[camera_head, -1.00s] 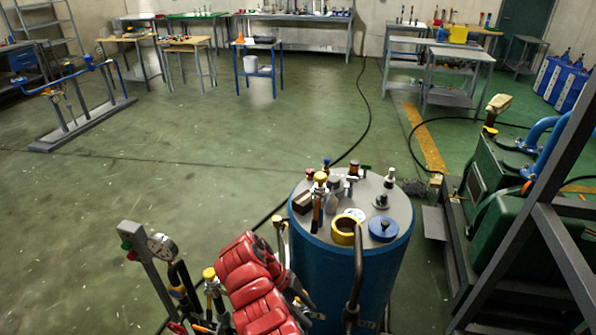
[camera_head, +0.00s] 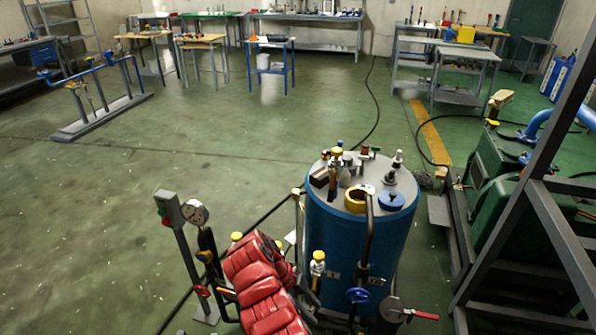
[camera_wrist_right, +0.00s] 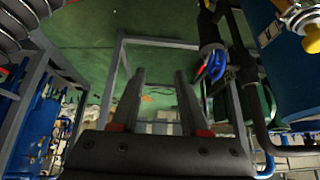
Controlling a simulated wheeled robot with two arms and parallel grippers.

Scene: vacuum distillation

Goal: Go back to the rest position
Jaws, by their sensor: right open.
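My right gripper (camera_wrist_right: 160,73) shows in the right wrist view. Its two grey fingers are spread apart, with nothing between them, and point away over the green floor and a grey metal frame. I cannot make out its fingers in the head view. My left gripper is in neither view. In the head view a blue drum (camera_head: 335,245) stands right of centre. Its grey lid carries a yellow ring (camera_head: 357,198), a blue cap (camera_head: 391,200) and several small fittings.
A gauge (camera_head: 195,212) on pipework stands left of the drum. Low valves, one with a red handle (camera_head: 425,315), stand before it. Green machinery (camera_head: 497,205) and a grey frame (camera_head: 505,245) fill the right. Open floor (camera_head: 150,200) lies left; a black cable (camera_head: 378,105) crosses it.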

